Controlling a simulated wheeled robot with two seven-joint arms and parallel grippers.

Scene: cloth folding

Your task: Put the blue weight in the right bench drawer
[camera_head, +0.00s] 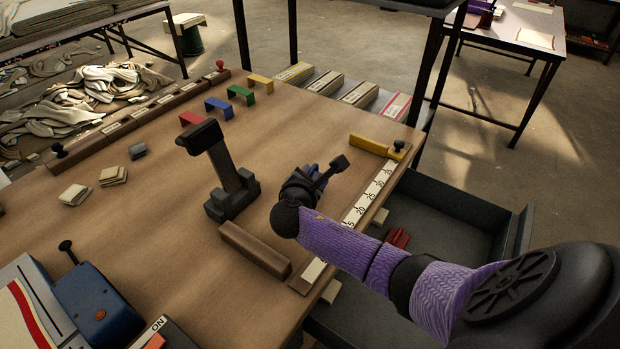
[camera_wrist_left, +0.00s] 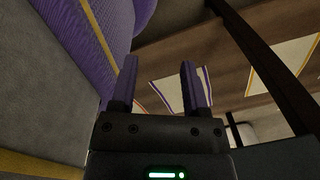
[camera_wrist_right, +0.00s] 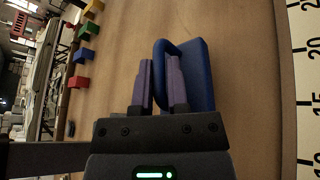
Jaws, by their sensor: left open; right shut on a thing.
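The blue weight (camera_wrist_right: 201,75) shows in the right wrist view as a blue block with a looped handle. My right gripper (camera_wrist_right: 160,85) is shut on its handle, over the wooden bench. In the head view my right gripper (camera_head: 312,178) is above the bench's right part, and the weight is mostly hidden by it. The right bench drawer (camera_head: 455,196) is a dark open box at the bench's right edge, partly covered by my right arm. My left gripper (camera_wrist_left: 158,85) is open and empty in the left wrist view. It does not show in the head view.
A ruler strip (camera_head: 370,194) runs along the bench's right edge, with a yellow bar (camera_head: 368,145) at its far end. A black stand (camera_head: 228,175) and a brown block (camera_head: 255,250) are left of my right gripper. A red object (camera_head: 397,238) lies in the drawer.

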